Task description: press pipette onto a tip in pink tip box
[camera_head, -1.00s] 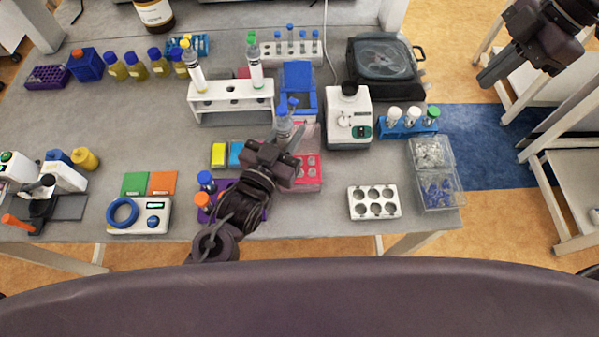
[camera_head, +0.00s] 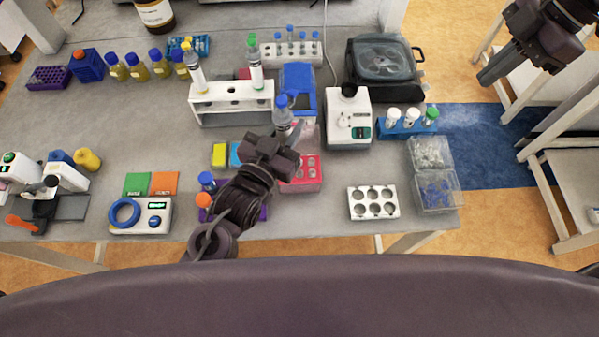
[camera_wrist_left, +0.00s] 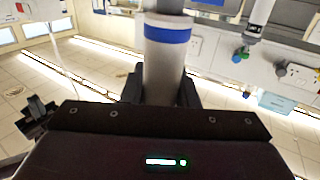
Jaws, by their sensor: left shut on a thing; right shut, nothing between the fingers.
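My left gripper (camera_head: 290,138) is shut on a pipette (camera_head: 283,113) with a blue top, held roughly upright. In the left wrist view the pipette (camera_wrist_left: 165,65) shows as a grey-white body with a blue band between the fingers. The pink tip box (camera_head: 303,178) lies just below and right of the gripper in the head view; its upper left part is covered by the gripper. The pipette's lower end is hidden, so I cannot tell whether it touches a tip. My right gripper (camera_head: 492,74) is shut and empty, away from the table at the upper right.
A white rack (camera_head: 233,103) with two more pipettes stands behind left. A blue box (camera_head: 298,88) is just behind the held pipette. A white machine (camera_head: 347,118) stands right of it. A white holder with holes (camera_head: 374,203) lies at the front right, with bare table around it.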

